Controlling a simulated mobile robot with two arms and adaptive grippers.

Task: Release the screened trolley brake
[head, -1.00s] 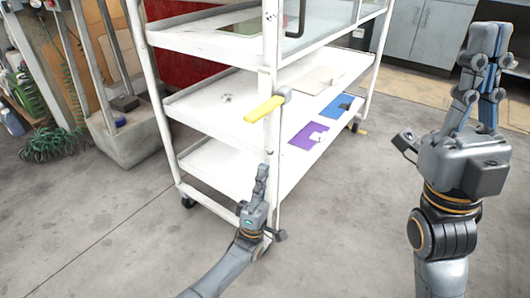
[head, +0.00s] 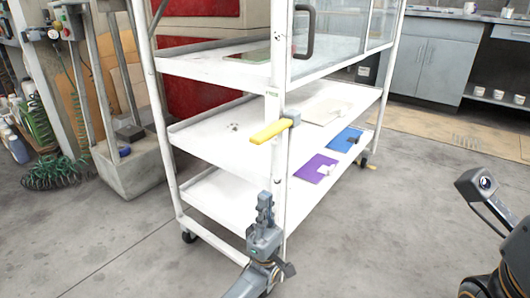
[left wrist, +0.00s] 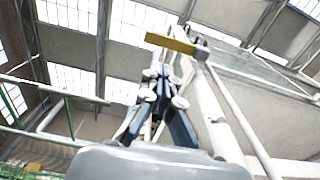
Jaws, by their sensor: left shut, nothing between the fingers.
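The white trolley (head: 184,213) has shelves and a glazed upper screen (head: 340,40). A yellow lever (head: 270,132) on a grey pivot sticks out to the left from its near corner post. The lever also shows in the left wrist view (left wrist: 170,42), above and beyond the fingers. My left gripper (head: 264,200) points up in front of the post, below the lever and apart from it. Its fingers are together and empty, as the left wrist view (left wrist: 164,72) also shows. My right gripper is out of frame; only part of that arm shows at the lower right.
Purple (head: 316,168) and blue (head: 343,139) sheets lie on the trolley's lower shelf. A dark handle (head: 304,35) is on the screen. A concrete block (head: 130,168) and green coiled hose (head: 55,172) are at left. The floor right of the trolley is clear.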

